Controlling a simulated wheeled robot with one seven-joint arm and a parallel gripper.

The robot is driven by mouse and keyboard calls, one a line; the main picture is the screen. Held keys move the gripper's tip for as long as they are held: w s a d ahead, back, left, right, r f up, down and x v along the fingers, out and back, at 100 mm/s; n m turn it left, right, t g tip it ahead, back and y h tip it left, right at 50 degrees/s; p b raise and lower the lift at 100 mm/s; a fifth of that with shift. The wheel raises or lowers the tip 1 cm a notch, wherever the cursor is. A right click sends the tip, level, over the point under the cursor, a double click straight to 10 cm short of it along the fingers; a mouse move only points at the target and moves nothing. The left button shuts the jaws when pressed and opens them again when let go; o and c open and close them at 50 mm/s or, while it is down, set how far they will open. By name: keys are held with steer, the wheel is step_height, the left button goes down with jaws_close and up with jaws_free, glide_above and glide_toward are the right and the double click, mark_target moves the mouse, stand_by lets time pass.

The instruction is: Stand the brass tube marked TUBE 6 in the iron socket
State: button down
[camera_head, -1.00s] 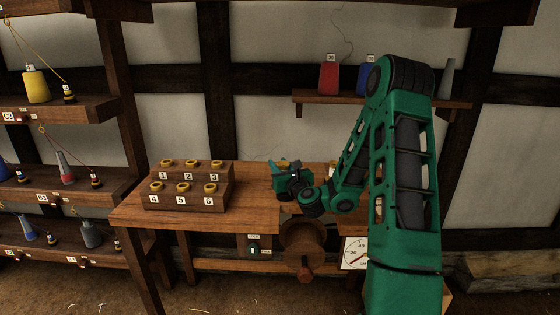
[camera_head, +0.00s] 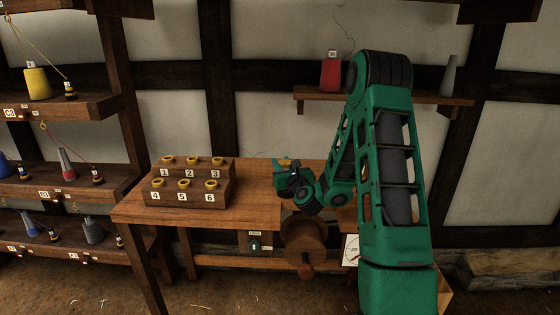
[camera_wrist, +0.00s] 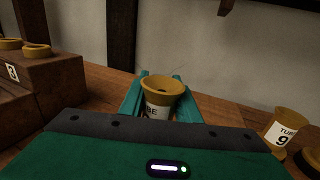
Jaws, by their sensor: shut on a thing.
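My gripper (camera_wrist: 160,92) has its green fingers on either side of a brass tube (camera_wrist: 162,87) with a flared, open top, and is shut on it. The tube stands roughly upright in the wrist view. Its white label shows only the letters "BE"; the number is hidden behind my gripper's body. In the head view my gripper (camera_head: 288,164) is over the bench, right of the numbered rack, with a bit of brass showing at it. I cannot make out the iron socket in either view, nor whether the tube is clear of the bench.
A stepped wooden rack (camera_head: 187,199) numbered 1 to 6 holds several brass-rimmed pieces. A brass tube marked TUBE 9 (camera_wrist: 283,127) stands at right in the wrist view. Bare bench (camera_head: 255,207) lies between rack and gripper. Shelves with spools are at far left.

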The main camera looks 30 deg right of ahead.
steer(key=shift+f, duration=0.95)
steer(key=shift+s+d, duration=0.1)
steer(key=shift+s, duration=0.15)
stand_by(0.3)
steer(key=shift+f, duration=0.7)
stand_by(0.7)
steer(key=c, duration=1.6)
jaws_free()
